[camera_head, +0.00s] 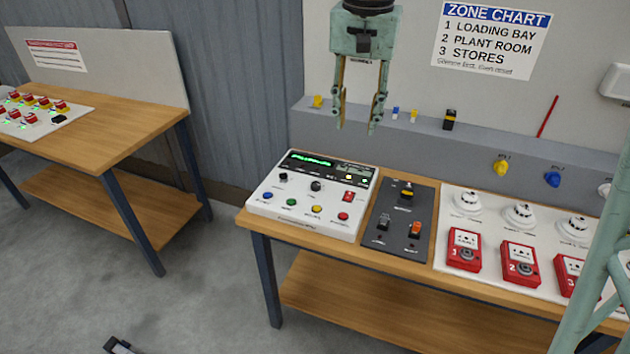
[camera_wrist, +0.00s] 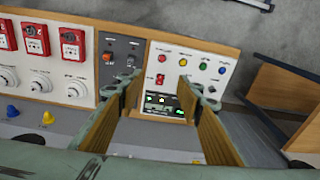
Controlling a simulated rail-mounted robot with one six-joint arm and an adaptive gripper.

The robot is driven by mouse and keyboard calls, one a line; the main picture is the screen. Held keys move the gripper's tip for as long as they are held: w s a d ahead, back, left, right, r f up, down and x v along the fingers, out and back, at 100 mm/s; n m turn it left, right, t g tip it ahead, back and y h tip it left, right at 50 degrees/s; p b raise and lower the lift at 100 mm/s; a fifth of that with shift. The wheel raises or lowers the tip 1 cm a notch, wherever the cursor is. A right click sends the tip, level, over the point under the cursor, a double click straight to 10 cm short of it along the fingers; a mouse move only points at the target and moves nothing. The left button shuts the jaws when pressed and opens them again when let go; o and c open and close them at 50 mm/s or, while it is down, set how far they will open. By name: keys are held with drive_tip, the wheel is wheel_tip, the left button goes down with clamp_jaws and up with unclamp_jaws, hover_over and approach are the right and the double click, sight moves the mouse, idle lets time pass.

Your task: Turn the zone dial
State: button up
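The white control panel (camera_head: 262,203) lies on the bench and carries two dark knobs, a left one (camera_head: 283,177) and a middle one (camera_head: 316,186). Their labels are too small to read, so I cannot tell which is the zone dial. My gripper (camera_head: 357,130) points down with its fingers apart and empty, above the bench and clear of the panel. In the wrist view the panel (camera_wrist: 213,52) appears turned around, and the gripper fingers (camera_wrist: 158,86) cover part of it, including part of the knob area.
The panel also has a lit display (camera_head: 312,160), a red switch (camera_head: 348,196) and several coloured buttons. A dark switch plate (camera_head: 392,228) and a board with red call points (camera_head: 463,249) lie to the right. A grey ledge (camera_head: 400,138) runs behind. A zone chart (camera_head: 490,38) hangs above.

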drive_tip(key=w+a+f+m+p, duration=0.1)
drive_tip(key=w+a+f, duration=0.3)
drive_tip(key=w+f, duration=0.55)
drive_tip(key=m+g+p, duration=0.2)
hover_over(315, 184)
wheel_tip(315, 184, down, 10)
drive_tip(key=f, duration=0.1)
drive_tip(key=shift+w+a+r, duration=0.25)
drive_tip(key=shift+a, duration=0.1)
drive_tip(key=shift+f, duration=0.1)
drive_tip(key=shift+s+d+f+b, duration=0.1)
drive_tip(key=shift+f+b, duration=0.05)
drive_tip(key=shift+f, duration=2.1)
drive_tip(key=shift+s+d+f+b, duration=0.1)
drive_tip(key=shift+d+f, duration=0.05)
drive_tip(key=shift+f, duration=2.1)
drive_tip(key=shift+s+d+f+b, duration=0.1)
drive_tip(key=shift+f+b, duration=0.05)
drive_tip(key=shift+f, duration=2.1)
drive_tip(key=shift+c, duration=0.3)
drive_tip(key=c, duration=0.8)
